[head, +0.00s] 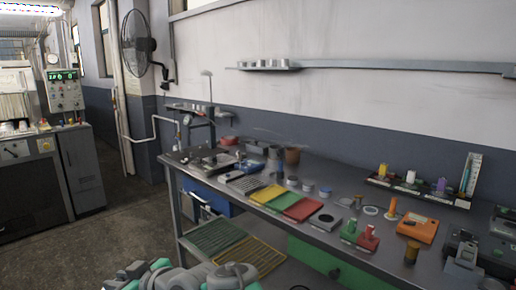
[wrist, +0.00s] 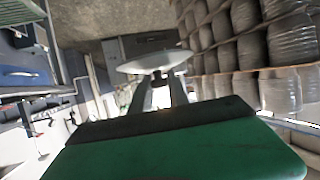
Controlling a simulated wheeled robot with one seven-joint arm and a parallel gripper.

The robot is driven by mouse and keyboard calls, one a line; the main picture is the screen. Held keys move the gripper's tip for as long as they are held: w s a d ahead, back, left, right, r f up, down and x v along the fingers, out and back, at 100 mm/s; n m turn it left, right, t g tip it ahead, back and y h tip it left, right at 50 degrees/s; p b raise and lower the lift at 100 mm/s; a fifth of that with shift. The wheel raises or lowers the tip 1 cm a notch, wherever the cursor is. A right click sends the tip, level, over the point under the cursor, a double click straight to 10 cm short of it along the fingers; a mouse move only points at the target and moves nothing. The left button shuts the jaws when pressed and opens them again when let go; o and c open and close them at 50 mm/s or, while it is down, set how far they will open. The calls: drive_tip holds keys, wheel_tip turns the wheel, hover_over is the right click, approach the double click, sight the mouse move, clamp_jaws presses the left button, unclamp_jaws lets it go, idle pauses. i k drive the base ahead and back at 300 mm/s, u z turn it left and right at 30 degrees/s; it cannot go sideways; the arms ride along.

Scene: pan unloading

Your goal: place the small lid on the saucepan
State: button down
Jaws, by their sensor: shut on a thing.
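In the wrist view, my gripper (wrist: 158,82) is shut on the small lid (wrist: 150,63), a pale, shallow disc. The fingers pinch its dark knob, and the lid sits just beyond the fingertips, tilted in this view. It is held clear, touching nothing else that I can see. In the head view, only parts of my arm show at the bottom edge; the gripper and lid are out of that picture. I cannot make out the saucepan for certain in either view.
A long grey workbench (head: 345,185) is crowded with trays, blocks and small parts. A fan (head: 137,43) hangs on the wall. Open floor (head: 130,215) lies left of the bench. The wrist view shows stacked sacks (wrist: 240,55) at right.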

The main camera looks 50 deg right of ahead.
sight(276, 147)
drive_tip(key=u, duration=0.35)
drive_tip(key=i, duration=1.4)
drive_tip(key=z, duration=0.5)
drive_tip(key=i, duration=0.85)
drive_tip(key=z, duration=0.9)
